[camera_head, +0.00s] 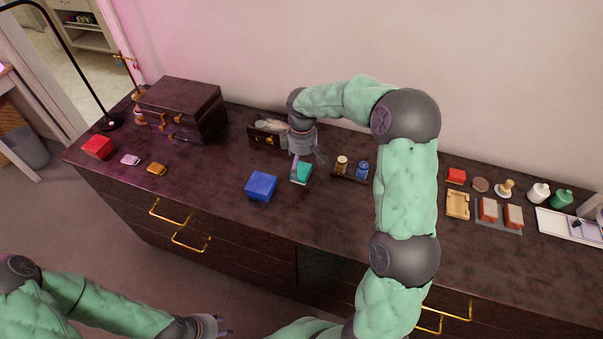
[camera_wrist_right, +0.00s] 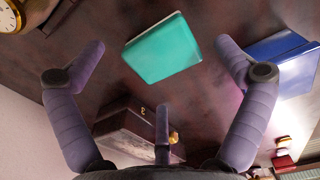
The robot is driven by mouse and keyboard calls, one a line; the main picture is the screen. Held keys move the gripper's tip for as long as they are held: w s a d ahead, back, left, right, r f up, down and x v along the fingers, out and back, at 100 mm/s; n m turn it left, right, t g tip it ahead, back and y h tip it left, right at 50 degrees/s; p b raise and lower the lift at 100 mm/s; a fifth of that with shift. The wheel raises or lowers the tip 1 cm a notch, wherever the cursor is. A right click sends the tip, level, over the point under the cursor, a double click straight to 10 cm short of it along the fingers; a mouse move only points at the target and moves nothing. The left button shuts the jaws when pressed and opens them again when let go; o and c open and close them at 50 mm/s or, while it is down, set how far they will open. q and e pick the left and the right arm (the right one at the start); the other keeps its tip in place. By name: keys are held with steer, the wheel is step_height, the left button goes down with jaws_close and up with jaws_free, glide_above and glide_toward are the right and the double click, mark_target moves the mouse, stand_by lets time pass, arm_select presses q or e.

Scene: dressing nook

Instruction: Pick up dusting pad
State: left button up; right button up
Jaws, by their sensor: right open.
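The dusting pad appears to be the teal, flat block (camera_head: 301,173) on the dark dresser top, just right of a blue box. It also shows in the right wrist view (camera_wrist_right: 162,50), lying between and beyond my spread fingers. My right gripper (camera_head: 307,167) is above it, open and empty, with no finger visibly touching it. In the head view the fingers hide part of the pad. My left gripper (camera_head: 226,325) is low at the bottom, in front of the dresser, its fingers apart and empty.
The blue box (camera_head: 261,186) stands close left of the pad. A dark tray with two small bottles (camera_head: 362,170) is close right, and a dark open box (camera_head: 262,137) is behind. A dark chest (camera_head: 182,108) stands further left. The dresser top in front of the pad is clear.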

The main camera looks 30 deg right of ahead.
mark_target(301, 170)
step_height(301, 170, down, 3)
steer(key=shift+a+f+b, duration=0.1)
steer(key=shift+f+b, duration=0.05)
steer(key=shift+b, duration=0.4)
steer(key=c, duration=1.4)
steer(key=shift+r+p, duration=0.5)
steer(key=shift+r, duration=0.2)
step_height(301, 170, up, 2)
steer(key=shift+r+p, duration=0.1)
steer(key=shift+p, duration=0.6)
steer(key=shift+s+a+r+p, duration=0.75)
steer(key=shift+s+a+r, duration=0.8)
steer(key=shift+a, duration=0.3)
steer(key=shift+s+a+r+p, duration=0.8)
steer(key=shift+s+a+r, duration=0.55)
steer(key=shift+a+r, duration=0.4)
steer(key=shift+s+a+r+p, duration=0.75)
steer(key=shift+s+a+r, duration=0.75)
steer(key=shift+a, duration=0.45)
